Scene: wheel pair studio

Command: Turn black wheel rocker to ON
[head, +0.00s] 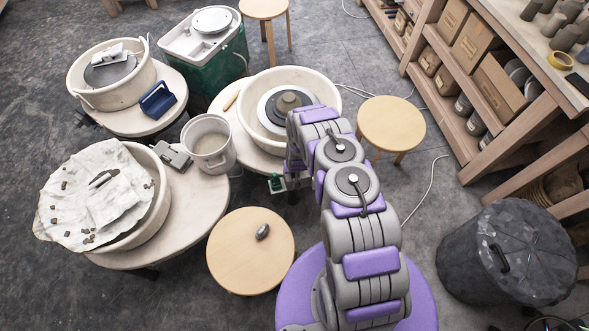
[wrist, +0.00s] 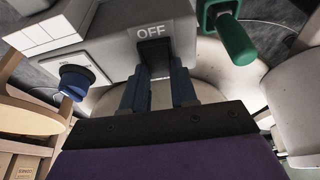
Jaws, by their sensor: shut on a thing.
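The black wheel rocker (wrist: 155,56) shows at the top middle of the wrist view, just below the white word OFF on a grey control box (wrist: 112,60). My gripper (wrist: 155,74) is shut on the rocker, with one dark finger on each side of it. The fingers hide part of its lower end, so its exact tilt is hard to tell.
A blue knob (wrist: 75,82) sits left of my gripper and a green lever (wrist: 234,40) close on its right. In the head view, round stools (head: 391,124) stand nearby. A white bucket (head: 209,143) and another wheel under a cloth (head: 100,195) stand to the left.

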